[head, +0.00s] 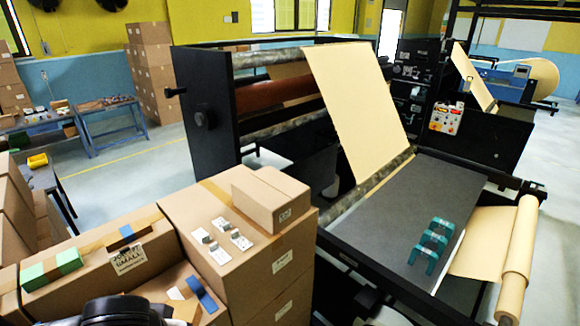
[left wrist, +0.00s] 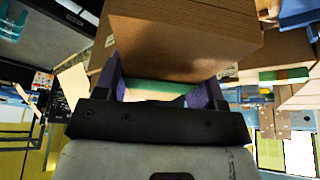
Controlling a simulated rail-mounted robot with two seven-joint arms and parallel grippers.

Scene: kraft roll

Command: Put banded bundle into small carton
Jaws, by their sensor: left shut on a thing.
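In the left wrist view my left gripper (left wrist: 161,82) has dark purple fingers on both sides of a bundle (left wrist: 155,88) with a green and cream face. The gripper is shut on it. A large brown cardboard surface fills the view beyond the fingers, and I cannot tell whether it belongs to the bundle. In the head view a black part of my left arm shows at the bottom edge, and the fingers cannot be made out. A brown carton (head: 146,276) with a white label reading SMALL stands at the lower left. My right gripper is in neither view.
A tall carton (head: 255,255) right of the label carries a closed box (head: 270,198) and several small metal-and-white pieces (head: 222,240). A green block (head: 50,268) lies at the far left. The roll machine (head: 405,215) with teal pieces (head: 430,240) fills the right.

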